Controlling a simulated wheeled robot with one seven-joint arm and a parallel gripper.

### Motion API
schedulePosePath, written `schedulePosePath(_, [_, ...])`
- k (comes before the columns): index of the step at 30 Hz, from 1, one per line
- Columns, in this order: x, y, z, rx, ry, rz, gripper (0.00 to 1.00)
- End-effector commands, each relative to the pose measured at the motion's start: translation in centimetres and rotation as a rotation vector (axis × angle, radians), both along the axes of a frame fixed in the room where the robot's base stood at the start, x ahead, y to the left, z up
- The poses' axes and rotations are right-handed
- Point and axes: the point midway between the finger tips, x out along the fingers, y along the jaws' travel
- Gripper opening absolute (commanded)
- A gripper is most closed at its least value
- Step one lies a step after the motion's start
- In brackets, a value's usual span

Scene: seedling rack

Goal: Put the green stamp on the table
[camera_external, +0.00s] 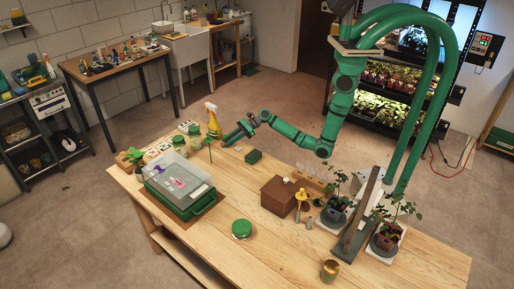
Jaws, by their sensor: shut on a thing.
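My gripper (234,136) is over the back edge of the table (290,243), left of its middle. It is shut on a small dark green thing, which seems to be the green stamp (228,141); its shape is largely lost against the dark fingers. It is held beside the yellow spray bottle, and I cannot tell its exact height above the table. A small dark green block (253,156) lies on the table just right of and below my gripper.
A lidded clear-and-green tray (180,207) stands at left, with small jars behind it. The yellow spray bottle (213,124) stands at the back. A brown box (279,196), potted plants (337,209) and a green-lidded jar (242,229) stand further right and forward.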

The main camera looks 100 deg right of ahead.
Motion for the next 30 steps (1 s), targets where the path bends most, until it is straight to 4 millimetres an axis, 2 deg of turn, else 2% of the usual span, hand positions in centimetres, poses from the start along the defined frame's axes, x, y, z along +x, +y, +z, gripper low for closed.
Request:
schedulePosePath(1, [0.0,0.0,0.0,0.000,0.000,0.000,0.29])
schedulePosePath(3, [0.0,0.0,0.0,0.000,0.000,0.000,0.46])
schedulePosePath(12, [-0.1,0.0,0.0,0.000,0.000,0.000,0.46])
schedulePosePath(16, [-0.7,-0.4,0.3,0.000,-0.001,-0.002,0.46])
schedulePosePath(30, [-7.6,-3.2,3.4,0.000,-0.002,-0.003,0.46])
